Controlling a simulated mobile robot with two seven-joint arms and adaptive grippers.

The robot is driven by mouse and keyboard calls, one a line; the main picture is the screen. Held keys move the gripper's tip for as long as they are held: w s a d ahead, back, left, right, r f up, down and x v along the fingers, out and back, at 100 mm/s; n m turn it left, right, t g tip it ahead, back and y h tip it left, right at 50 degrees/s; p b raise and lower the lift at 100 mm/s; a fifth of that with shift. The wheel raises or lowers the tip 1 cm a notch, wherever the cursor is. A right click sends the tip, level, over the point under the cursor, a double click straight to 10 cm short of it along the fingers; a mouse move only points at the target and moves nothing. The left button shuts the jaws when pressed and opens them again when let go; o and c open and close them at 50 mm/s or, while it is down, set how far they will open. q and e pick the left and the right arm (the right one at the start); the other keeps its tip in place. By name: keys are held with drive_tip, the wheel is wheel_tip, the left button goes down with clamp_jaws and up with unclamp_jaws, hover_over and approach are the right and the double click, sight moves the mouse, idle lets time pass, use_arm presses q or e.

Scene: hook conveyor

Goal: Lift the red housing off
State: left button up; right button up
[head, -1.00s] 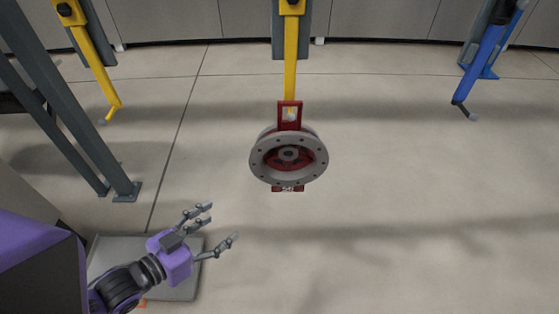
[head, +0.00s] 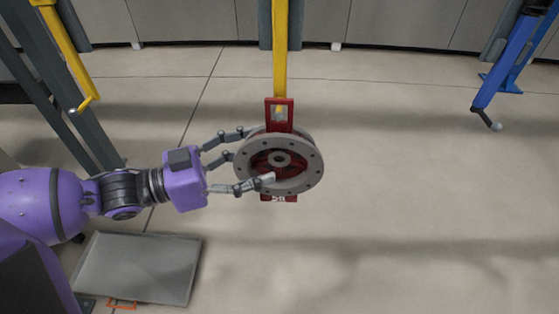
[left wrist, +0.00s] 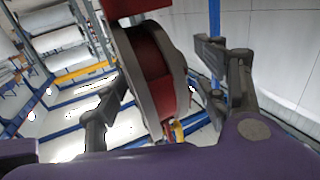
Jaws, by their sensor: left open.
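The red housing (head: 280,108) with a grey round flange (head: 304,180) hangs from a yellow hook bar (head: 280,45) in the middle of the head view. My left gripper (head: 254,158) is open at the housing's left side. In the head view one finger passes in front of the flange and another reaches its upper left rim. In the left wrist view the housing (left wrist: 150,62) lies between the spread fingers (left wrist: 168,85). Whether the fingers touch it I cannot tell. My right gripper is in neither view.
A yellow hook bar (head: 66,50) hangs at the left, near grey posts (head: 90,135). A blue hook bar (head: 497,75) hangs at the right. A grey tray (head: 140,268) lies at the lower left. The floor at the right is clear.

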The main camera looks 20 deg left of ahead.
sight(277, 151)
use_arm(q)
drive_tip(key=w+d, duration=0.1)
drive_tip(key=w+d+r, duration=0.1)
drive_tip(key=shift+w+d+r, duration=0.1)
drive_tip(key=shift+d, duration=0.25)
drive_tip(key=shift+w+d, duration=0.35)
drive_tip(key=shift+d, duration=0.05)
clamp_jaws()
drive_tip(key=shift+r, duration=0.15)
